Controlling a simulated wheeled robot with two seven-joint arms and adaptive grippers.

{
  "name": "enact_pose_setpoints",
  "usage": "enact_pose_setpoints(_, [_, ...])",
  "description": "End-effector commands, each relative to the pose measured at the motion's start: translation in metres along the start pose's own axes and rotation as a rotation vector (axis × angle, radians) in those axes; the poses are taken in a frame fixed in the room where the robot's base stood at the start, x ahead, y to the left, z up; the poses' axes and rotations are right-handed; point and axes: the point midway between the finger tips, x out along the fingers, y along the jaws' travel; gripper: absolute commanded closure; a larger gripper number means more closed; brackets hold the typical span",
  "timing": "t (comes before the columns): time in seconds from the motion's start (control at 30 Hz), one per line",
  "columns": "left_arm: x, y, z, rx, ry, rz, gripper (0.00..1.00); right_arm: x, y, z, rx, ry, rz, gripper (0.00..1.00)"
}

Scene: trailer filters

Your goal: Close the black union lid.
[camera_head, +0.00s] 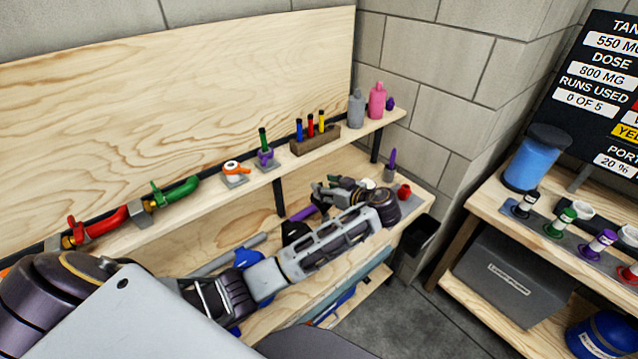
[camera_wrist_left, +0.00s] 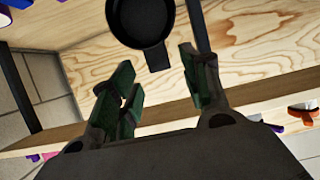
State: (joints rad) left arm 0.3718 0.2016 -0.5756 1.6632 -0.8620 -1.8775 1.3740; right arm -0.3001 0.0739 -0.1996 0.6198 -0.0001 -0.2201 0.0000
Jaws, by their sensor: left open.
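In the left wrist view a round black cup-like part with a short tab (camera_wrist_left: 152,58), which looks like the black union lid, is at the top, partly cut off by the frame edge. In the head view a black part (camera_head: 296,231) shows on the lower shelf, partly hidden behind my left arm; I cannot tell whether it is the same part. My left gripper (camera_head: 324,192) is over the lower shelf. In the left wrist view its fingers (camera_wrist_left: 157,66) are apart, with nothing between them and the black part just beyond the tips. My right gripper is not in view.
The upper shelf holds red and green valves (camera_head: 98,222), an orange-white part (camera_head: 234,169), a wooden rack of coloured tubes (camera_head: 316,139) and bottles (camera_head: 376,101). A red part (camera_head: 404,191) stands at the lower shelf's right end. Another bench (camera_head: 480,222) is at right.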

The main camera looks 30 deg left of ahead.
Motion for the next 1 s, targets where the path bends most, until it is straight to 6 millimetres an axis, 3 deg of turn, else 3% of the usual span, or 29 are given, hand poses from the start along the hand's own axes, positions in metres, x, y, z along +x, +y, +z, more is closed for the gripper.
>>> enact_pose_setpoints(0.33, [0.035,0.000,-0.001,-0.001,0.001,-0.001,0.54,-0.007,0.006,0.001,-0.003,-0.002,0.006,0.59])
enact_pose_setpoints(0.77, [0.040,0.000,0.000,-0.001,0.000,0.001,0.54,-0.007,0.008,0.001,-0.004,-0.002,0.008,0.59])
enact_pose_setpoints(1.0, [0.040,0.000,0.000,-0.001,0.000,0.001,0.84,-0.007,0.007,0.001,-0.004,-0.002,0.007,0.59])
